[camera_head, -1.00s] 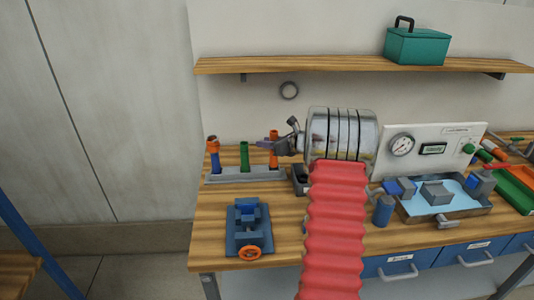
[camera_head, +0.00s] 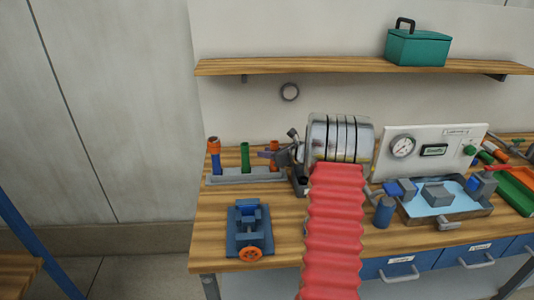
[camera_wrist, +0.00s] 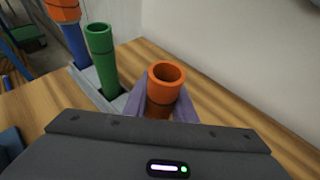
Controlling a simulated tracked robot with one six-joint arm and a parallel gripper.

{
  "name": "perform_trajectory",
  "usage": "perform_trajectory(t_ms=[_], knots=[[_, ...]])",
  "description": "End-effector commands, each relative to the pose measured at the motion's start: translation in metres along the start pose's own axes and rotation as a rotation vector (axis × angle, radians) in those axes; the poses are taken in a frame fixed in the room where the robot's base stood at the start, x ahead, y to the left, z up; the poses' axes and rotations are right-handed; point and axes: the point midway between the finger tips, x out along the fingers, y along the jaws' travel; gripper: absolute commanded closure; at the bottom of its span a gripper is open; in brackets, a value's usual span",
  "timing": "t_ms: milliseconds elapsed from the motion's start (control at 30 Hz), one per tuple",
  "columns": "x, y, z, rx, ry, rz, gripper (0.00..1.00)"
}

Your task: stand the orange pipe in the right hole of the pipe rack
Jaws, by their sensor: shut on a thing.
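The orange pipe (camera_head: 274,147) stands upright at the right end of the grey pipe rack (camera_head: 232,178). Its top is level with the green pipe's top. In the wrist view the orange pipe (camera_wrist: 165,78) shows its open top between my purple-grey fingers. My gripper (camera_head: 272,154) is shut on it from the right. The pipe's lower end and the right hole are hidden in the wrist view; in the head view its lower part meets the rack, but how deep it sits I cannot tell.
A green pipe (camera_head: 245,157) stands in the rack's middle and a blue pipe with an orange top (camera_head: 214,157) at its left. A blue vise (camera_head: 248,225) with an orange wheel is in front. The shelf (camera_head: 330,66) is above.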

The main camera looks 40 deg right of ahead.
Motion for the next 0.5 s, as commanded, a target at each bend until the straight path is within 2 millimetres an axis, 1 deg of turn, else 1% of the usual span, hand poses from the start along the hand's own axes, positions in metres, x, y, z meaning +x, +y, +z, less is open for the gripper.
perform_trajectory(t_ms=[67, 100, 367, 500], knots=[[0.0006, -0.0001, -0.0017, 0.001, 0.000, 0.000, 0.98], [0.0008, -0.0002, -0.0022, 0.001, 0.000, 0.000, 0.76], [0.0006, -0.0003, -0.0019, 0.001, 0.000, 0.000, 0.57], [0.0005, -0.0003, -0.0018, 0.000, 0.000, 0.000, 0.57]])
